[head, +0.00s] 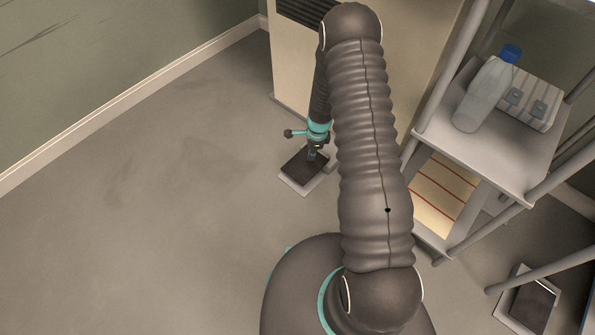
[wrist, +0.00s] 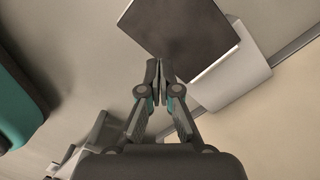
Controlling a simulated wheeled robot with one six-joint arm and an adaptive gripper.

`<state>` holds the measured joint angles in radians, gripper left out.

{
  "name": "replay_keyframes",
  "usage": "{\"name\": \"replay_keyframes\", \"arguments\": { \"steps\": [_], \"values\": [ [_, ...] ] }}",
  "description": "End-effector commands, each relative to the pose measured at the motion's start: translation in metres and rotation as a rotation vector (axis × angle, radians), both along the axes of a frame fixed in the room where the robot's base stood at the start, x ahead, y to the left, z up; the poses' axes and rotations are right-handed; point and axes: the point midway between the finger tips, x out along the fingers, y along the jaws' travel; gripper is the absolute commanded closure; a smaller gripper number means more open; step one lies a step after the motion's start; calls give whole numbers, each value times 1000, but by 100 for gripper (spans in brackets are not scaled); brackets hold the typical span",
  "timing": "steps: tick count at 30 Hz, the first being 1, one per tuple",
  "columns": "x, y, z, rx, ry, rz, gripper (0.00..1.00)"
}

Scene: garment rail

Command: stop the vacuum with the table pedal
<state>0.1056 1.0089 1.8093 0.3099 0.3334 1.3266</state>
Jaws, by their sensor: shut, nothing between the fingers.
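A floor pedal (head: 297,170) with a dark top plate and a light grey frame lies near the foot of the beige cabinet. It also shows in the wrist view (wrist: 185,38). A second, similar pedal (head: 528,302) lies at the lower right, partly behind a rail tube. No label shows which one is the table pedal. My gripper (head: 312,156) points down over the first pedal. In the wrist view the gripper (wrist: 160,72) is shut and empty, its tips at the dark plate's near edge. I cannot tell if they touch it. No vacuum is clearly identifiable.
The beige cabinet (head: 287,70) stands right behind the first pedal, partly hidden by my arm. A tubular rack with a grey shelf (head: 510,165) stands at the right, holding a blue-capped bottle (head: 485,95) and a striped case (head: 530,98). Floor at the left is clear.

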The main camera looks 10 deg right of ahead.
Motion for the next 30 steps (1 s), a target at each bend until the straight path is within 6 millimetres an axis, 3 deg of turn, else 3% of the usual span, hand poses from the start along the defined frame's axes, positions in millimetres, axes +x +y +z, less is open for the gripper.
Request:
{"name": "replay_keyframes", "arguments": {
  "steps": [7,30],
  "values": [
    [0,-2,17,0,0,-1,100],
    [0,-3,17,0,0,-2,100]
  ]
}}
